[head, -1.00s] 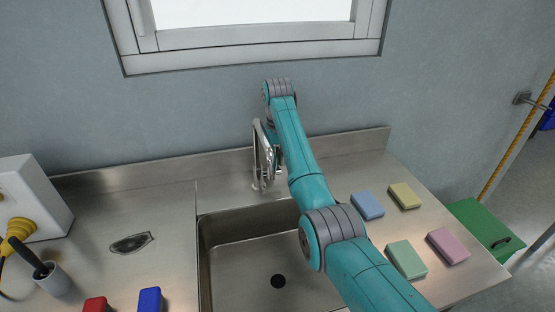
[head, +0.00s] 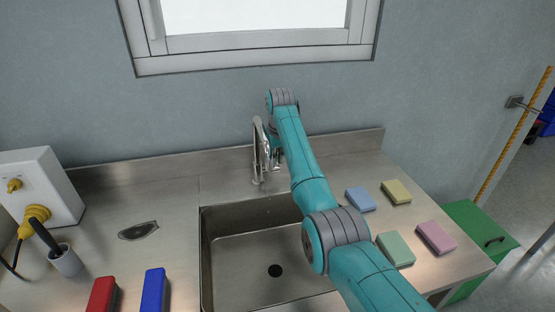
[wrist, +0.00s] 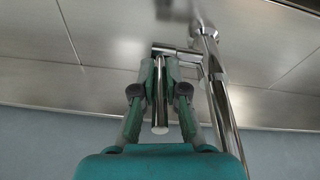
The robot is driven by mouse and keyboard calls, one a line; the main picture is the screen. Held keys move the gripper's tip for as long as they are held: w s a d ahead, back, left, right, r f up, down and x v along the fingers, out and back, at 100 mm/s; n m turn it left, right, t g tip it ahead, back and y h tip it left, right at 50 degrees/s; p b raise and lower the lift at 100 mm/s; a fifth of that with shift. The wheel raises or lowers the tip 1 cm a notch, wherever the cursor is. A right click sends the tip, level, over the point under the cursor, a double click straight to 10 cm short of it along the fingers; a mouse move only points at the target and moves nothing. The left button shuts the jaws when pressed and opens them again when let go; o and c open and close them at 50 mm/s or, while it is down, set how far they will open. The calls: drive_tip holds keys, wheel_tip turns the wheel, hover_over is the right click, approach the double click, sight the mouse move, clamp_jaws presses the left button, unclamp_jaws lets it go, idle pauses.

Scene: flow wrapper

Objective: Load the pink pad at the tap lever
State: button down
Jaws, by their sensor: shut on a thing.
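The pink pad (head: 436,238) lies flat on the steel counter right of the sink, at the front right of several pads. The chrome tap (head: 258,155) stands behind the sink; its tall spout also shows in the wrist view (wrist: 218,95). The tap lever (wrist: 160,112) is a slim chrome rod in the wrist view. My gripper (wrist: 160,74) is shut on the lever, one finger on each side of it. In the head view my arm partly hides the gripper and the lever.
Blue (head: 360,199), yellow (head: 396,192) and green (head: 395,249) pads lie near the pink one. The sink basin (head: 235,250) is empty. A red block (head: 102,294) and a blue block (head: 153,290) lie left of it. A green bin (head: 483,232) stands beyond the counter's right end.

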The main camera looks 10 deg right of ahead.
idle(0.4)
drive_tip(key=c, duration=1.2)
unclamp_jaws()
drive_tip(key=shift+s, duration=0.1)
drive_tip(key=shift+r, duration=0.1)
drive_tip(key=v, duration=1.1)
drive_tip(key=shift+s+r, duration=0.2)
drive_tip(key=shift+r, duration=0.1)
